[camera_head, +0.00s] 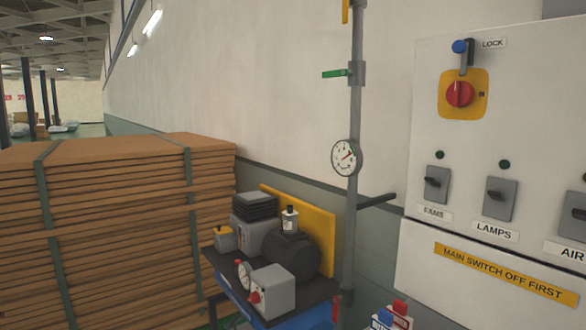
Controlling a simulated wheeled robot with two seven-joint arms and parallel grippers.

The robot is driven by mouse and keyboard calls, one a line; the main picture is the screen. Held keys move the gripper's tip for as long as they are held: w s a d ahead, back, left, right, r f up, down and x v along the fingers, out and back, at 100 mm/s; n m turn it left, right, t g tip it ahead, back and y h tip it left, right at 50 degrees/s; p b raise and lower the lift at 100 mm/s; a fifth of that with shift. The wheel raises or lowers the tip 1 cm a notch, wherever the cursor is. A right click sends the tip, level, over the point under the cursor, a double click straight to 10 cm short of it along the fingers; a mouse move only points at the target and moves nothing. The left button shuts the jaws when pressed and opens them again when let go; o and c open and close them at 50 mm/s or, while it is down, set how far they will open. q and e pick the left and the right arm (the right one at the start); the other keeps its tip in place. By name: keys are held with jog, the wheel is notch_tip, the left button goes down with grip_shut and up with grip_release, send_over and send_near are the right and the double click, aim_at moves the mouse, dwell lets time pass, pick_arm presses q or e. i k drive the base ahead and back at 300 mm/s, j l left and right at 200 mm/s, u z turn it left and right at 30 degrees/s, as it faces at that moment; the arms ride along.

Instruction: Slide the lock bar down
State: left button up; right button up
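The lock bar (465,56) is on the white panel at the upper right in the head view. It is a thin grey bar with a blue knob (459,46) at its top, beside a label reading LOCK. Just below it is a red rotary switch (460,94) on a yellow plate (451,110). The bar's lower end is close to the top of the yellow plate; I cannot tell if they touch. Neither of my grippers is in view.
The white panel (425,75) also carries grey switches labelled FANS (437,184) and LAMPS (501,198). A vertical pipe with a gauge (346,158) stands left of it. A machine unit (265,285) stands below, and stacked brown boards (110,230) fill the left.

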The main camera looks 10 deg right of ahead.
aim_at(460, 46)
jog(key=l+z, duration=0.1)
jog(key=z, duration=1.1)
jog(key=i+j, duration=0.05)
